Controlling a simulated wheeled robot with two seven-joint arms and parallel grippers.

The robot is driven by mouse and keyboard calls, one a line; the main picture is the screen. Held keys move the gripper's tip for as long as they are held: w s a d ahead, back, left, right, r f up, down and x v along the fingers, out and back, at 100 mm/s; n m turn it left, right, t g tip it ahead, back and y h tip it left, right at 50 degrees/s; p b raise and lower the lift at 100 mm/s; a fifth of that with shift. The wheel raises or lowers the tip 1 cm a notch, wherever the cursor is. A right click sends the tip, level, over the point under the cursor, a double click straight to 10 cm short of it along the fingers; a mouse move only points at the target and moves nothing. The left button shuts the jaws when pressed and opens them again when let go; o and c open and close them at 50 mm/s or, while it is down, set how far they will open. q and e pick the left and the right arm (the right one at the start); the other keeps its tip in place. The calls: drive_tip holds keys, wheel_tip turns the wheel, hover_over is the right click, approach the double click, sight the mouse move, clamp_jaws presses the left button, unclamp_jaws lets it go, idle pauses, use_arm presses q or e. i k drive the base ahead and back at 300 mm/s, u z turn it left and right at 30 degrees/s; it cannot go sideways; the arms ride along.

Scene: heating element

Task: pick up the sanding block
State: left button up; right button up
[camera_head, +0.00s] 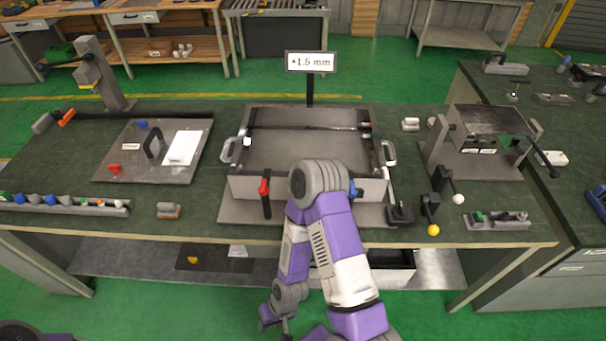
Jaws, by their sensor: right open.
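A small brown and grey block (169,210), which looks like the sanding block, lies on the green bench top near its front edge, left of the central metal box. My right arm rises in front of the box and bends back down. My right gripper (284,325) hangs low at the bottom of the view, below the bench's front edge. It is open, small and partly cut off, well away from the block to its lower right. My left gripper is not in view.
The metal box (245,185) with side handles fills the bench middle, partly hidden by my arm. A strip of coloured knobs (65,204) lies left of the block. A plate with a black handle (102,174) lies behind it. A lower shelf (130,262) runs under the bench.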

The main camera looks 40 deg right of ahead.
sight(165, 210)
drive_tip(key=u, duration=1.55)
drive_tip(key=i, duration=2.3)
drive_tip(key=z, duration=3.3)
